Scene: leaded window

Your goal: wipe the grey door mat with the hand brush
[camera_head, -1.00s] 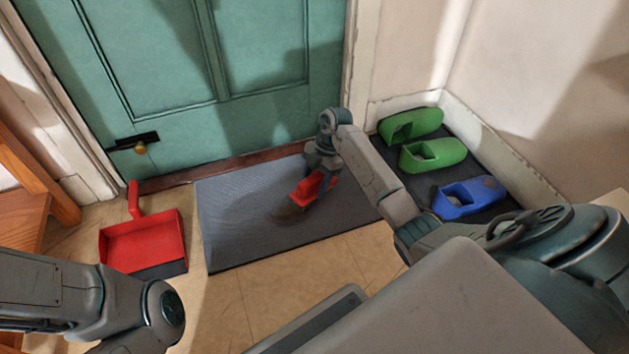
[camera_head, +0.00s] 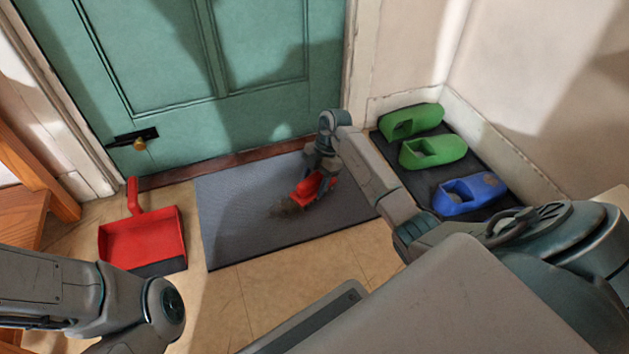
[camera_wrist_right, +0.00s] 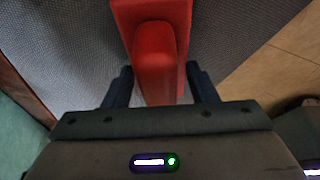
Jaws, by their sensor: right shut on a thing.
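The grey door mat (camera_head: 245,220) lies flat on the floor in front of the green door; it also fills much of the right wrist view (camera_wrist_right: 75,50). The hand brush (camera_head: 309,189) is red with dark bristles and is over the middle of the mat. My right gripper (camera_head: 322,170) is shut on its red handle, which shows between the fingers in the right wrist view (camera_wrist_right: 158,60). The bristles look low at the mat, but contact is hard to tell. A dark smudge (camera_head: 283,209) lies by the bristles. My left arm shows at the lower left; its gripper is out of view.
A red dustpan (camera_head: 142,240) lies on the floor left of the mat. Green shoes (camera_head: 433,152) and a blue shoe (camera_head: 470,193) stand on a dark tray (camera_head: 425,183) at the right. The green door (camera_head: 200,80) bounds the mat's far side.

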